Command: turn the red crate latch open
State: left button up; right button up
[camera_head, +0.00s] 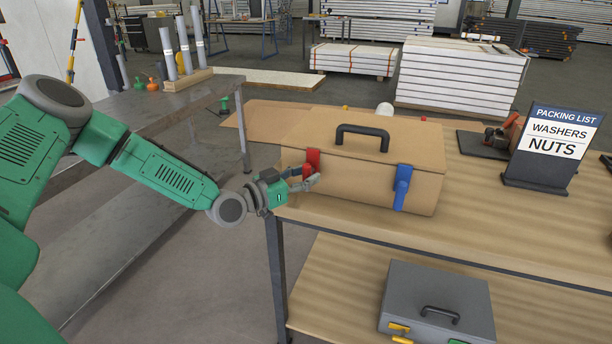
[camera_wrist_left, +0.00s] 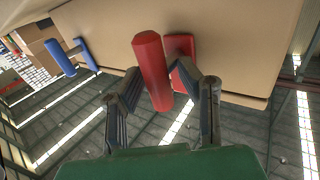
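The tan crate (camera_head: 350,190) stands on the wooden table with a black handle on its lid. Its red latch (camera_head: 313,158) is on the left of the front face, and its blue latch (camera_head: 402,188) is on the right. My left gripper (camera_head: 312,182) is at the red latch. In the left wrist view, the red latch handle (camera_wrist_left: 151,65) sits between the two fingers (camera_wrist_left: 170,88), which are apart with gaps beside it. The blue latch (camera_wrist_left: 62,58) shows at the upper left there. My right gripper is not in view.
A packing list sign (camera_head: 550,150) stands on the table (camera_head: 500,215) at the right. A grey case (camera_head: 437,300) lies on the lower shelf. A grey metal bench (camera_head: 140,115) is at the left, with free floor between it and the table.

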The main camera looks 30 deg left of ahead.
pick_arm(q)
jog(key=shift+d, duration=0.1)
grip_shut()
jog(key=shift+f, duration=0.1)
